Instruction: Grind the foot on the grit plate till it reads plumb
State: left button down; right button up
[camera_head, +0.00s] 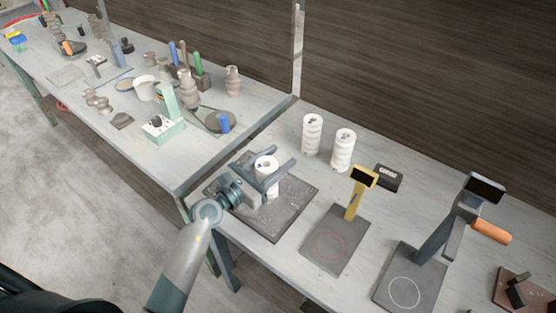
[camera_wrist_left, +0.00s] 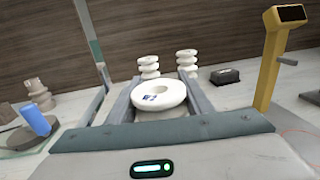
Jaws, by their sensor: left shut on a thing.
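My left gripper (camera_head: 272,160) is shut on a white ribbed ceramic piece (camera_head: 266,164), which stands upright between its two fingers. In the left wrist view the piece's round top (camera_wrist_left: 160,95) shows a small dark blue mark. The piece is over the dark grey grit plate (camera_head: 292,208); its foot is largely hidden by the gripper, so I cannot tell whether it touches. A yellow post gauge (camera_head: 354,198) with a dark screen stands on a grey base with a red circle; the gauge also shows in the left wrist view (camera_wrist_left: 269,70). No reading is legible. My right gripper is out of view.
Two similar white pieces (camera_head: 312,134) (camera_head: 343,150) stand behind the plate, near a small black box (camera_head: 388,178). A dark stand with an orange handle (camera_head: 491,231) is at the right. Another table (camera_head: 150,172) at the left is crowded with clay pieces and tools.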

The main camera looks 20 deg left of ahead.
pick_arm(q)
jog(key=shift+a+f, duration=0.1)
jog(key=shift+w+a+b, duration=0.15)
jog(key=shift+w+a, duration=0.15)
jog(key=shift+a, duration=0.4)
jog(key=shift+w+a+b, duration=0.15)
jog(key=shift+w+a, duration=0.1)
jog(key=shift+a, duration=0.45)
jog(key=shift+w+a+b, duration=0.25)
jog(key=shift+a+b, duration=0.05)
jog(key=shift+a, duration=0.4)
jog(key=shift+w+a+b, duration=0.2)
jog(key=shift+a+b, duration=0.1)
jog(key=shift+a, duration=0.45)
